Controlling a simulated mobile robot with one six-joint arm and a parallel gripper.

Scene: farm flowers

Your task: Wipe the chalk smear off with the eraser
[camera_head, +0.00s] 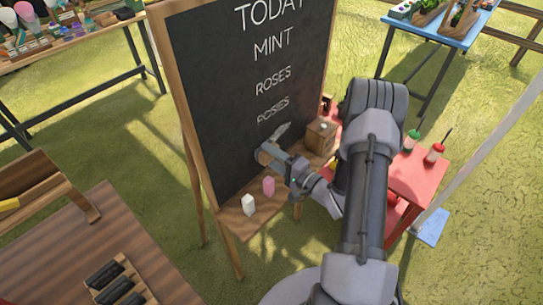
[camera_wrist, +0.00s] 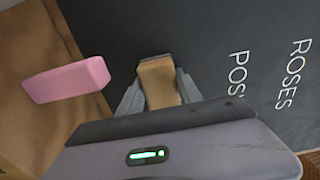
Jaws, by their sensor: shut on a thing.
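The chalkboard (camera_head: 228,90) leans in its wooden frame and bears the words TODAY, MINT, ROSES and POSIES. A pale chalk smear (camera_head: 282,130) lies below POSIES, just above my gripper in the head view. My gripper (camera_head: 270,156) is shut on the wood-backed eraser (camera_head: 262,155). In the wrist view the eraser (camera_wrist: 158,84) sits between both fingers, with its far end toward the dark board (camera_wrist: 205,45). The eraser is at or very near the board's lower part; I cannot tell if it touches. The smear is not clear in the wrist view.
A wooden box (camera_head: 320,136) stands to the right. A brown table (camera_head: 60,260) is front left.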

